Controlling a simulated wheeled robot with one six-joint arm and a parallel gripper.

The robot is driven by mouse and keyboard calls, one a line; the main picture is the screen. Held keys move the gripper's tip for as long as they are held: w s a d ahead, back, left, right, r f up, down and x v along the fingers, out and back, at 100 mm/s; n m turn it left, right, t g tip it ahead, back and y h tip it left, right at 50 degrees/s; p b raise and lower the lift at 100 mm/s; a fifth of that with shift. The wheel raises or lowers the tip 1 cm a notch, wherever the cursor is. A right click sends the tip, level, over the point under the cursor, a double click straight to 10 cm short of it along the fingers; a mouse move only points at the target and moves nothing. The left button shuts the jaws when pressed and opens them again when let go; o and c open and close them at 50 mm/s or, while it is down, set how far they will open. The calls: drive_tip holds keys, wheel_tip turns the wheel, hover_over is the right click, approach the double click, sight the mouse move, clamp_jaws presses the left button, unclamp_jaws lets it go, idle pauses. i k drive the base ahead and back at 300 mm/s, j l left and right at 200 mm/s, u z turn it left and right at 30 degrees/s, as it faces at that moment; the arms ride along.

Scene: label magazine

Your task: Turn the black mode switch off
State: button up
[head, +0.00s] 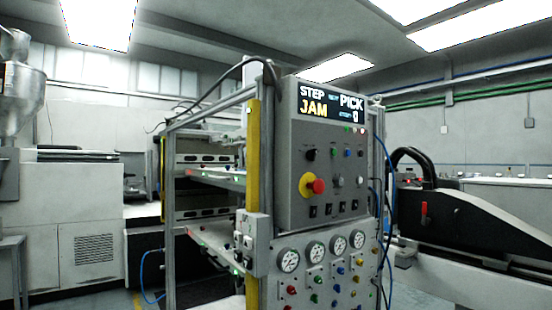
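A grey control panel (292,180) stands on a metal frame right of the picture's middle. A small black rotary knob (310,154) sits on its upper left; it looks like the mode switch, but its label and pointer are too small to read. A red emergency-stop button on a yellow base (315,186) is below it. A grey knob (337,181) is to its right. Several small black switches (328,210) line the panel's bottom. The display (330,103) above reads STEP, PICK and JAM. My gripper is not in view.
Round gauges (288,260) and coloured valve knobs (316,281) sit below the panel. A yellow post (253,200) and a grey box (251,243) stand at its left. A blue hose (391,200) hangs at its right. A black-covered machine (470,232) stands further right.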

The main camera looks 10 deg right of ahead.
sight(310, 154)
drive_tip(key=i+l+u, duration=0.5)
drive_tip(key=i+l, duration=0.5)
drive_tip(key=i, duration=0.15)
drive_tip(key=l+u, duration=0.1)
drive_tip(key=l, duration=0.95)
drive_tip(key=l+u, duration=0.1)
drive_tip(key=l, duration=0.95)
drive_tip(key=k, duration=0.05)
